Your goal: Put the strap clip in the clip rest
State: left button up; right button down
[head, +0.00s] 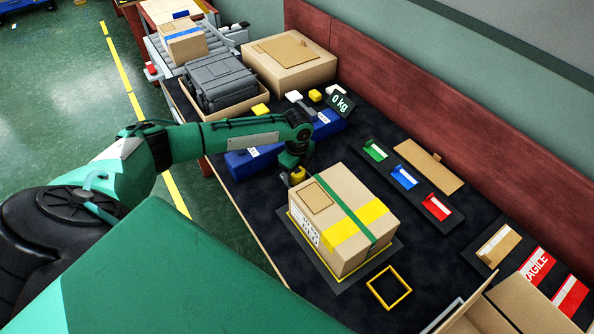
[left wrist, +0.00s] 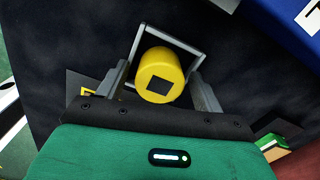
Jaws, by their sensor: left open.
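A yellow round piece with a black square on its end, seemingly the strap clip (left wrist: 161,76), is between the fingers of my left gripper (left wrist: 160,88) in the left wrist view. The fingers are apart, one on each side of it. A thin grey square frame (left wrist: 178,37), possibly the clip rest, shows around and behind it; I cannot tell whether the clip sits in it. In the head view the clip (head: 297,175) shows just below my left gripper (head: 292,168), beside the far left corner of a strapped carton (head: 350,205). My right gripper is out of view.
The carton stands on a dark plate (head: 345,286). A yellow square outline (head: 388,287) lies in front. Green, blue and red label holders (head: 404,178) stand right. A grey case (head: 220,80) and cartons are farther back.

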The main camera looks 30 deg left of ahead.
aim_at(297, 170)
pick_arm(q)
notch_tip(297, 170, up, 12)
jog(key=b, duration=0.1)
jog(key=shift+r+b, duration=0.15)
jog(key=shift+b, duration=0.15)
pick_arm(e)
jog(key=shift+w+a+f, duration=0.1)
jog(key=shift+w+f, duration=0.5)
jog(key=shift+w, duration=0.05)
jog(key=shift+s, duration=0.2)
